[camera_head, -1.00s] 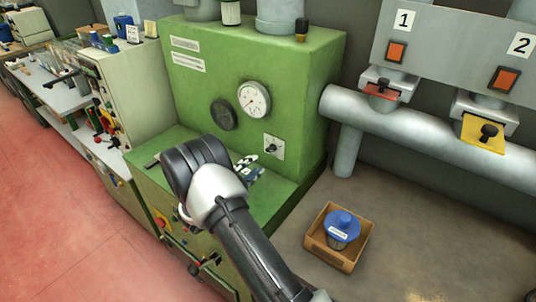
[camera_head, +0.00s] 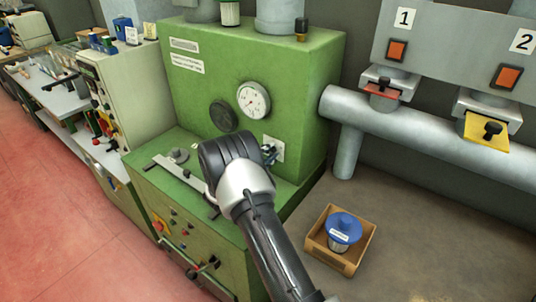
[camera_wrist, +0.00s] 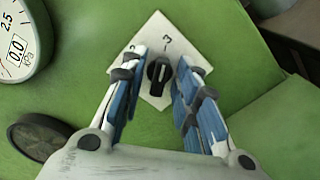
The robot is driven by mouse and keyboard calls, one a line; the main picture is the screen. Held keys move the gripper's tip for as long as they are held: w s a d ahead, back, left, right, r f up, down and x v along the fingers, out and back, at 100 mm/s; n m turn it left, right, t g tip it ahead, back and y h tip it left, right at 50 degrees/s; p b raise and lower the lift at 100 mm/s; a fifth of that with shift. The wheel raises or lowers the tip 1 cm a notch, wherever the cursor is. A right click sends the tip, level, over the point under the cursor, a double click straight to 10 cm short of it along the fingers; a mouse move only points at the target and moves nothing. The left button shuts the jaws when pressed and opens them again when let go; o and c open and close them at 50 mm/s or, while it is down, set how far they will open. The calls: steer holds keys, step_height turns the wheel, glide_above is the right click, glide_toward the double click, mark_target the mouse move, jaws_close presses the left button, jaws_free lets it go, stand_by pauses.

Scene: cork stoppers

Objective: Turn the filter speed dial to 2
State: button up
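The filter speed dial (camera_wrist: 158,76) is a black knob on a white diamond-shaped plate (camera_wrist: 152,38) on the green machine. In the wrist view a "3" shows above the knob, and another mark is partly hidden by the left finger. My gripper (camera_wrist: 156,88) is open, its blue-padded fingers on either side of the knob with gaps visible; whether they reach its depth I cannot tell. In the head view my gripper (camera_head: 268,153) is at the dial plate (camera_head: 278,146), and my wrist hides part of it; the knob is hidden there.
A round gauge (camera_head: 253,100) and a dark round disc (camera_head: 223,116) sit left of the dial on the green machine (camera_head: 300,90). A green ledge (camera_head: 160,150) with a metal bar lies below. A grey pipe (camera_head: 400,125) runs to the right.

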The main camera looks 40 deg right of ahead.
jaws_close()
steer(key=n, duration=1.1)
steer(key=shift+n+p, duration=0.4)
stand_by(0.5)
steer(key=shift+o, duration=0.8)
jaws_free()
